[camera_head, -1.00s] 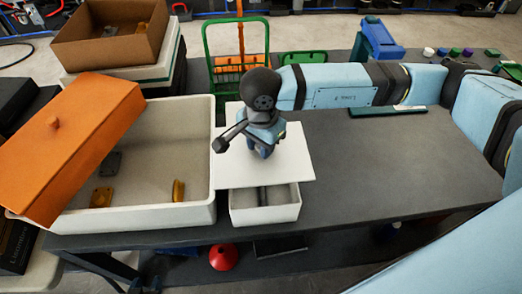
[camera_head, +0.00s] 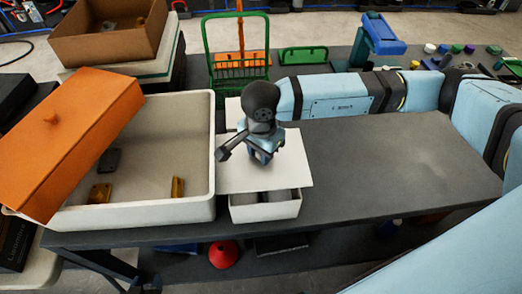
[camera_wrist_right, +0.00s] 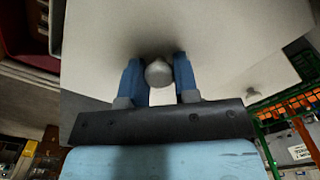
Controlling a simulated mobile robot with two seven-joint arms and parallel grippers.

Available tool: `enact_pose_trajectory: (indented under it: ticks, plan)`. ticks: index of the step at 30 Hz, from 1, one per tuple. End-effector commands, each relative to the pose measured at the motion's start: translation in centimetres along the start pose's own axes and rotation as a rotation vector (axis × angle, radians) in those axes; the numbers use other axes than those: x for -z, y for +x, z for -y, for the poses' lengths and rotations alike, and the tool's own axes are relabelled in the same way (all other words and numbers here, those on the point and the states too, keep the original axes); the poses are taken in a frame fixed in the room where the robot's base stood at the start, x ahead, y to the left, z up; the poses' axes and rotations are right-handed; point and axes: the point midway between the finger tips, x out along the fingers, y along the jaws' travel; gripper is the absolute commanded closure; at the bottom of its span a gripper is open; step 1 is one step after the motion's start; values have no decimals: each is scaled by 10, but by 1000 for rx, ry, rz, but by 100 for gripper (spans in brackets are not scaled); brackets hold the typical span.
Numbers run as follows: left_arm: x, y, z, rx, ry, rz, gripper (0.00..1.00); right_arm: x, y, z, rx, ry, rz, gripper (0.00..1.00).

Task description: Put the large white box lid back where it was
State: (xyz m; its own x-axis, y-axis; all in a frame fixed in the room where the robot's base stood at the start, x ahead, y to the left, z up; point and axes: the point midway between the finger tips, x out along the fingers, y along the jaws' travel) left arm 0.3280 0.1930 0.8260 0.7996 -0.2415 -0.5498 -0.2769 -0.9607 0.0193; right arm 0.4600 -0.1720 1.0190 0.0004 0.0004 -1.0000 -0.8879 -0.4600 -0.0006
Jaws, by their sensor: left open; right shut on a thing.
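The large white lid (camera_head: 292,170) is flat and roughly level in the head view, over the white box (camera_head: 265,211). The box's front wall and part of its open inside show below the lid's front edge, so the lid does not cover it there. My right gripper (camera_head: 262,158) points down at the lid's middle. In the right wrist view its blue fingers (camera_wrist_right: 159,80) are shut on the lid's round grey knob (camera_wrist_right: 158,73). Whether the lid touches the box rim cannot be told.
A large pale tank (camera_head: 140,219) stands left of the box, with an orange lid (camera_head: 65,145) tilted across it and small parts inside. A green wire rack (camera_head: 207,45) stands behind. The dark table (camera_head: 400,170) is clear on the right. A red funnel (camera_head: 223,255) lies below.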

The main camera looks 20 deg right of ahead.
Motion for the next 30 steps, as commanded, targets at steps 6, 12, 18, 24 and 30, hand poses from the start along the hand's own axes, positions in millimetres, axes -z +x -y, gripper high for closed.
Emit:
enact_pose_trajectory:
  ticks: [6,12,18,24,30]
  plan:
    - [-1,1,0,0,0,-1,57,0,1,0,0,0,0,58]
    - [0,1,0,0,0,-2,57,0,1,0,0,0,0,46]
    - [3,-2,0,1,0,-1,57,0,-3,0,0,0,0,46]
    - [12,-8,0,1,0,0,57,0,-20,1,3,-1,0,46]
    - [3,-2,0,1,0,-3,57,0,-67,1,5,-2,-1,46]
